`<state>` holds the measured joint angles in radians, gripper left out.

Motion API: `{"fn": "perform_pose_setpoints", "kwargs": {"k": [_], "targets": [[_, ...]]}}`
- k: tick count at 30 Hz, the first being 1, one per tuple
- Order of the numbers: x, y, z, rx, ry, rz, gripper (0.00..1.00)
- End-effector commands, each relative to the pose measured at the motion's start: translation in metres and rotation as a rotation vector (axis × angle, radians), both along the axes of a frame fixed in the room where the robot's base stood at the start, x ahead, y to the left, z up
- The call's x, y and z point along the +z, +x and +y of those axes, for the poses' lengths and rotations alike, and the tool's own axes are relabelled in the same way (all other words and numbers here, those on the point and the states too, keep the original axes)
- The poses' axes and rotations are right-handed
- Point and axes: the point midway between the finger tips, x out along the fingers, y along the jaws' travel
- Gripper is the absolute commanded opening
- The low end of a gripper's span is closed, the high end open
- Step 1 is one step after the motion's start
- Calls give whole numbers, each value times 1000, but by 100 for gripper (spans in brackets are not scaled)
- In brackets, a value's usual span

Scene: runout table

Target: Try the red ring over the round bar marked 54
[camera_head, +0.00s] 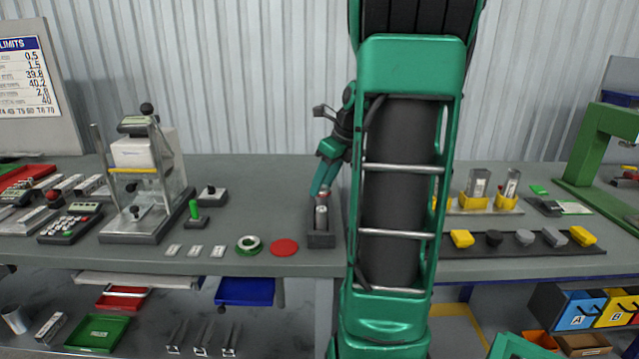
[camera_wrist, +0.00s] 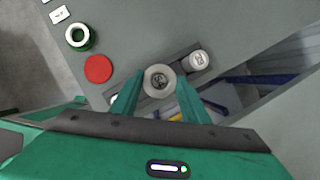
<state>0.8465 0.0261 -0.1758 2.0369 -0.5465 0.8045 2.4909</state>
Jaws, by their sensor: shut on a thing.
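My gripper (camera_head: 323,188) points down over the dark block (camera_head: 320,240) near the table's front edge.
A bare red disc (camera_head: 284,247) and a green-banded ring (camera_head: 249,244) lie left of the block, with small pale tags (camera_head: 195,251) further left. A green-handled piece (camera_head: 195,213) stands behind them. My arm hides the table right of the block.

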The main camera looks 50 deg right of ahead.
Motion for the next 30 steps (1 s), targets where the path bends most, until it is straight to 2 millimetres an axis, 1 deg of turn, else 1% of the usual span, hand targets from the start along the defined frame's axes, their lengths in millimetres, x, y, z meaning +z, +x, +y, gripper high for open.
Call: {"fn": "perform_pose_setpoints", "kwargs": {"k": [15, 23, 24, 26, 27, 30], "targets": [[-9, 0, 0, 1, 0, -1, 16], [-9, 0, 0, 1, 0, -1, 16], [-9, 0, 0, 1, 0, -1, 44], [-9, 0, 0, 1, 0, -1, 58], [-9, 0, 0, 1, 0, 0, 63], [-9, 0, 0, 1, 0, 0, 63]]}}
